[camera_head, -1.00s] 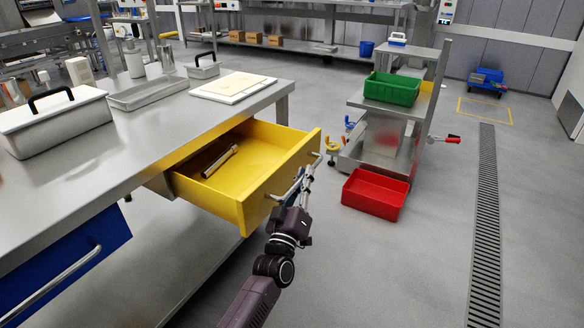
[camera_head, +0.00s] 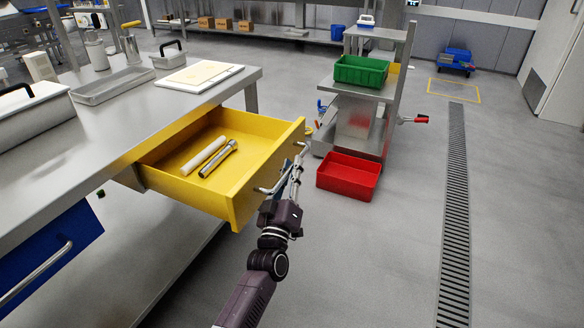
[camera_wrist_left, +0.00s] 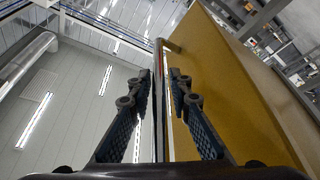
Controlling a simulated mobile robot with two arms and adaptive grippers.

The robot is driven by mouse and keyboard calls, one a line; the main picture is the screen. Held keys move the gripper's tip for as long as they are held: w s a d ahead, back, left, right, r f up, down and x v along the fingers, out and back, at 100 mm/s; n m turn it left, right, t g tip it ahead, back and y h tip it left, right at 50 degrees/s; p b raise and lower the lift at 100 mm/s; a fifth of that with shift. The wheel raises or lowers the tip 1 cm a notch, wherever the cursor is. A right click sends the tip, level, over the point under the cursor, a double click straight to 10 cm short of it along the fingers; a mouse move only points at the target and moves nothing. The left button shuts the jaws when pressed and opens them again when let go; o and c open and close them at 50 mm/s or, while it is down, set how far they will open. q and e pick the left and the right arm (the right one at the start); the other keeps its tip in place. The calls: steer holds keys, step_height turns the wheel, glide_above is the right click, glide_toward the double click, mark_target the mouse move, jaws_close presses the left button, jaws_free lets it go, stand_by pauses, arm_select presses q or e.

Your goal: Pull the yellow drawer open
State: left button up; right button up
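The yellow drawer (camera_head: 257,180) stands well out from under the steel table. A white roller-like rod (camera_head: 204,156) and a metal tool (camera_head: 219,158) lie inside it. Its metal bar handle (camera_head: 266,190) is on the front panel. My left gripper (camera_head: 296,172) is at the handle, in front of the panel. The yellow front panel (camera_wrist_left: 225,85) is to the right there. My right gripper is not in view.
A blue drawer (camera_head: 50,245) sits closed at the lower left. A red bin (camera_head: 348,176) stands on the floor just right of the drawer, by a steel cart (camera_head: 402,95) with a green bin (camera_head: 361,70). The floor at right is clear.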

arm_select(q)
steer(key=shift+o, duration=0.8)
steer(key=v, duration=1.2)
